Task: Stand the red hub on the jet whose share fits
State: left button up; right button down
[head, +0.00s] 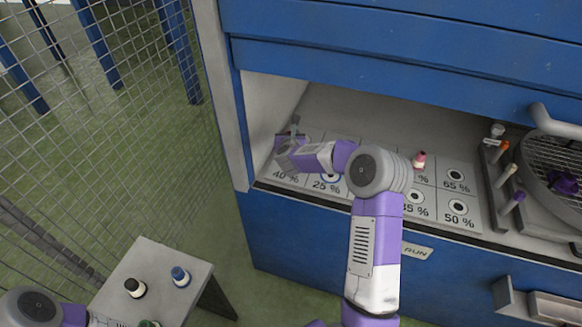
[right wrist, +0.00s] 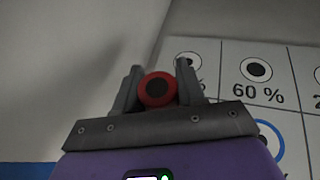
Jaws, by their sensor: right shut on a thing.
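My right gripper (right wrist: 157,88) is shut on a red hub (right wrist: 157,97), seen end-on with a dark centre between the two fingers. In the head view this gripper (head: 291,130) is at the left end of the recess, near its side wall; the held hub cannot be made out there. The jets are ringed spots on a pale labelled board (head: 473,222). Labels I can read include 40 %, 25 %, 65 % and 50 % in the head view, and 60 % beside a jet (right wrist: 256,69) in the wrist view. My left gripper is out of view.
A pinkish-red hub (head: 419,161) stands on the board's back row. Orange, cream and purple pieces line a rack beside the round turntable (head: 560,180) at right. A small table (head: 150,262) holds black, blue and green hubs. A mesh fence (head: 110,130) stands at left.

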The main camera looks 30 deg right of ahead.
jog(key=shift+w+d+r, duration=0.2)
jog(key=shift+d, duration=0.05)
notch_tip(320, 180, down, 9)
jog(key=shift+d+f+b, duration=0.15)
jog(key=shift+f+b, duration=0.05)
jog(key=shift+b, duration=0.9)
jog(key=shift+f, duration=0.15)
jog(key=c, duration=0.7)
grip_release()
jog(key=shift+s+r, duration=0.1)
jog(key=shift+r, duration=0.1)
jog(key=p+v, duration=0.1)
jog(key=v, duration=1)
jog(key=shift+s+a, duration=0.25)
jog(key=shift+a, duration=0.05)
